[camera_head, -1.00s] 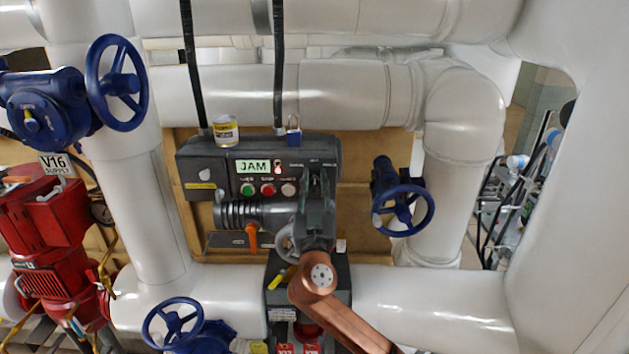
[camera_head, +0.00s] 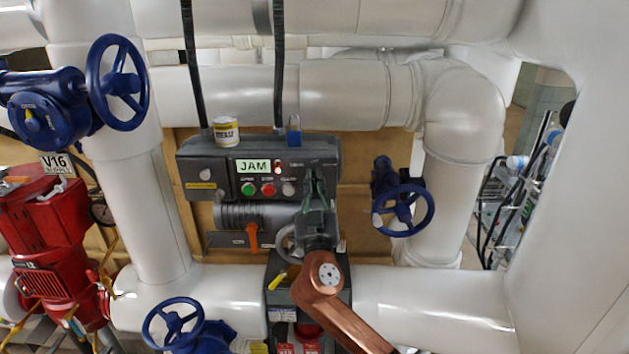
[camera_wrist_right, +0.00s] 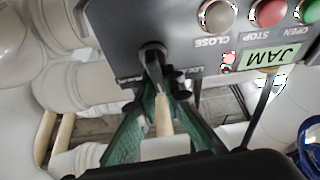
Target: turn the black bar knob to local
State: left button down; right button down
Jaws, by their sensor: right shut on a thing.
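The dark grey control panel (camera_head: 220,165) hangs on the wooden backing, with a lit display reading JAM (camera_head: 252,166). In the right wrist view the panel is upside down, and the black bar knob (camera_wrist_right: 153,58) shows on its face. Part of a label starting "LOC" is beside it. My right gripper (camera_head: 314,180) is at the panel's right end and covers the knob in the head view. Its green-padded fingers (camera_wrist_right: 161,88) are shut on the knob, one on each side. Which label the bar points to is unclear. My left gripper is not in view.
Green (camera_head: 248,189), red (camera_head: 268,189) and grey (camera_head: 288,188) buttons are left of my gripper. A yellow-white can (camera_head: 226,131) and a blue padlock (camera_head: 294,136) are on top of the panel. A blue handwheel (camera_head: 403,211) is to the right. White pipes surround the panel.

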jog(key=shift+w+f+n+g+y+p, duration=0.15)
jog(key=shift+f+n+y, duration=0.15)
jog(key=shift+n, duration=0.3)
jog(key=shift+f+n+g+y+p, duration=0.15)
jog(key=shift+n+y, duration=0.15)
jog(key=shift+n, duration=0.3)
jog(key=n+y+p, duration=0.1)
jog(key=n+p, duration=0.2)
jog(key=n+g+y+p, duration=0.1)
jog(key=n+p, duration=0.2)
jog(key=n+g+y+p, duration=0.1)
jog(key=n+y+p, duration=0.1)
jog(key=n+p, duration=0.1)
jog(key=shift+a+n, duration=0.3)
jog(key=shift+n, duration=0.1)
jog(key=shift+f+n+g+p, duration=0.25)
jog(key=shift+n+g+p, duration=0.25)
jog(key=shift+n+p, duration=0.55)
jog(key=c, duration=2)
grip_release()
jog(key=shift+r, duration=0.1)
jog(key=shift+c, duration=0.2)
